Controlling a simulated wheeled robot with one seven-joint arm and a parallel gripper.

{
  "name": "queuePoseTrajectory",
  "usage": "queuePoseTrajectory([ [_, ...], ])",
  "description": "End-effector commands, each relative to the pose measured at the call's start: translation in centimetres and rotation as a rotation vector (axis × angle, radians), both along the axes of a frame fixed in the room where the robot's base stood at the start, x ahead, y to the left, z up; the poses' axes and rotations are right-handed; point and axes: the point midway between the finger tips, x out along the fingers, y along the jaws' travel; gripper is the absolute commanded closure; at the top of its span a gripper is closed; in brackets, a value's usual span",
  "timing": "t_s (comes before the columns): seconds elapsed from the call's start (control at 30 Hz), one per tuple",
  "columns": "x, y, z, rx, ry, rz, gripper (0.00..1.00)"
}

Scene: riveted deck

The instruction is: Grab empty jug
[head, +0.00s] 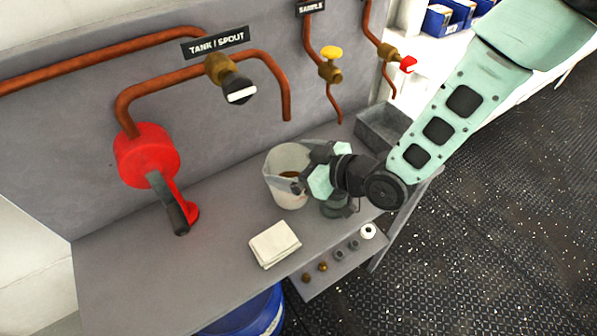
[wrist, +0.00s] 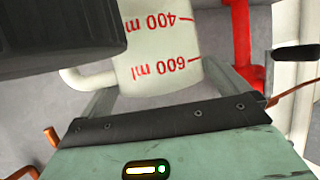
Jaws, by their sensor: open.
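The jug (head: 285,188) is a pale, translucent measuring jug standing upright on the grey bench. A brown patch shows inside it in the head view; I cannot tell whether it is liquid. In the wrist view the jug (wrist: 160,62) fills the upper middle, with red 400 and 600 ml marks upside down and a pale handle at its left. My gripper (head: 305,183) is at the jug's right side in the head view. In the wrist view my open gripper (wrist: 168,88) has one finger on each side of the jug. I cannot tell whether they touch it.
A grey tray (head: 383,127) sits behind my gripper.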

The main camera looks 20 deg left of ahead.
Motion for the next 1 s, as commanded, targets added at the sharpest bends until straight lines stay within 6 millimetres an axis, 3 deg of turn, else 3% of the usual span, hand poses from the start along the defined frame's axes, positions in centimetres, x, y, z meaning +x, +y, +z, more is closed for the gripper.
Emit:
queuePoseTrajectory([
  [0.3, 0.18, 0.60, -0.29, 0.000, 0.000, 0.000, 0.00],
  [0.37, 0.18, 0.59, -0.30, 0.000, 0.000, 0.000, 0.14],
  [0.53, 0.18, 0.57, -0.30, -0.001, 0.000, 0.000, 0.61],
  [0.57, 0.18, 0.60, -0.24, 0.001, 0.000, 0.000, 0.66],
  [1.0, 0.19, 0.60, 0.15, 0.002, -0.001, 0.000, 0.66],
])
